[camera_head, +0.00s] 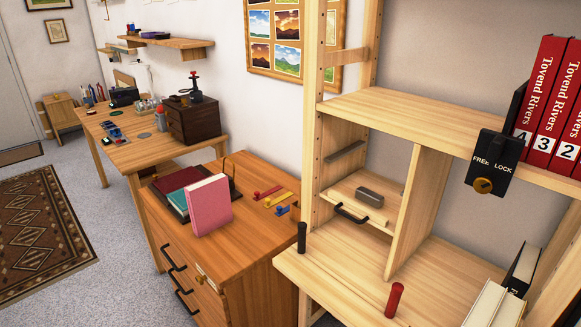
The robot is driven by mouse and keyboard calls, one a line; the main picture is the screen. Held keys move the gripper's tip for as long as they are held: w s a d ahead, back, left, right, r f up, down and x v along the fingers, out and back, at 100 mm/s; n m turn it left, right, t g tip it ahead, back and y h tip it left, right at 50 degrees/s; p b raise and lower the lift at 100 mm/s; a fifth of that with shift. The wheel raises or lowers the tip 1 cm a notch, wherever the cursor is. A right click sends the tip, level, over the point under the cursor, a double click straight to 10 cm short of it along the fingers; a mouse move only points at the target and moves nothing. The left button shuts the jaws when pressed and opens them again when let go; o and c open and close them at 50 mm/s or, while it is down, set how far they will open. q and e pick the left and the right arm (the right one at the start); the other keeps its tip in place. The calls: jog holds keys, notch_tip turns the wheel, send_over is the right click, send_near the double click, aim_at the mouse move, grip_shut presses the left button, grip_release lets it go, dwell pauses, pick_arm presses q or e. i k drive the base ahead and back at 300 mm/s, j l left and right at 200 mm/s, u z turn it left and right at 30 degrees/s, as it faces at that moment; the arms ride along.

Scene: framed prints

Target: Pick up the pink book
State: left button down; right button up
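The pink book (211,206) stands upright on top of the wooden drawer cabinet (250,236), near its front left part. Its broad cover and pale top page edge show. Neither of my grippers shows in this view.
Red, yellow and blue handles (277,199) lie right of the books. A tall wooden shelf unit (440,108) with red binders (553,105) fills the right side. A desk (130,150) stands behind left. The floor (125,235) left of the cabinet is clear.

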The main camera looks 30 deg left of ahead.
aim_at(208, 199)
jog(key=j+u, duration=0.15)
jog(key=u, duration=1.2)
jog(key=z, duration=0.45)
jog(key=i+j+z, duration=0.1)
jog(key=j+z, duration=0.15)
jog(key=z, duration=0.25)
jog(key=j+z, duration=0.3)
jog(key=z, duration=0.15)
jog(key=j+z, duration=0.3)
jog(key=z, duration=0.2)
jog(key=j+z, duration=0.15)
jog(key=j, duration=0.3)
jog(key=k+j+z, duration=0.1)
jog(key=j, duration=0.4)
jog(key=k+j+z, duration=0.15)
jog(key=j, duration=0.3)
jog(key=k+j+z, duration=0.15)
jog(key=j, duration=0.3)
jog(key=k+j, duration=0.1)
jog(key=j, duration=0.35)
jog(key=k, duration=0.05)
